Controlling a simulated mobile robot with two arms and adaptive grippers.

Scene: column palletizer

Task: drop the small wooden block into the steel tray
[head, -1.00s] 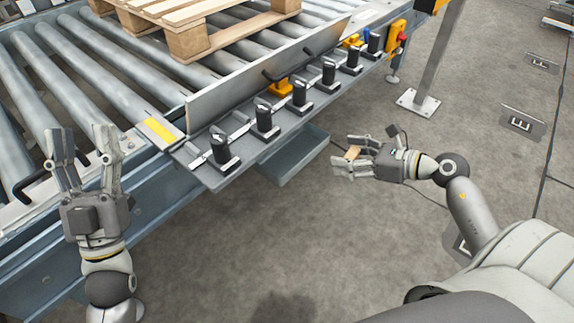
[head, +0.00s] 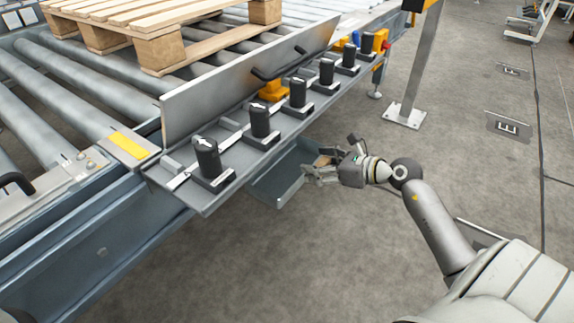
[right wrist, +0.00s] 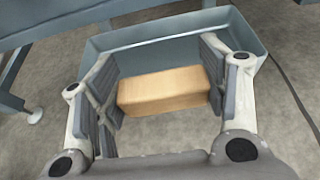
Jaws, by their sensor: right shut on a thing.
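The steel tray (head: 291,194) is a blue-grey open box below the front edge of the roller conveyor. My right gripper (head: 314,168) is at the tray's right side in the head view, fingers pointing left over it. It is shut on the small wooden block (head: 323,160), partly hidden by the fingers. In the right wrist view the block (right wrist: 165,90) is a light-brown bar held between the two finger pads, with the steel tray (right wrist: 180,42) behind and below it. The block's height above the tray floor is hard to tell. My left gripper is not in view.
A ledge (head: 217,197) with several black knobs (head: 207,157) runs along the conveyor, just above and left of the tray. A wooden pallet (head: 160,50) sits on the rollers. A grey post (head: 415,75) stands at the back right.

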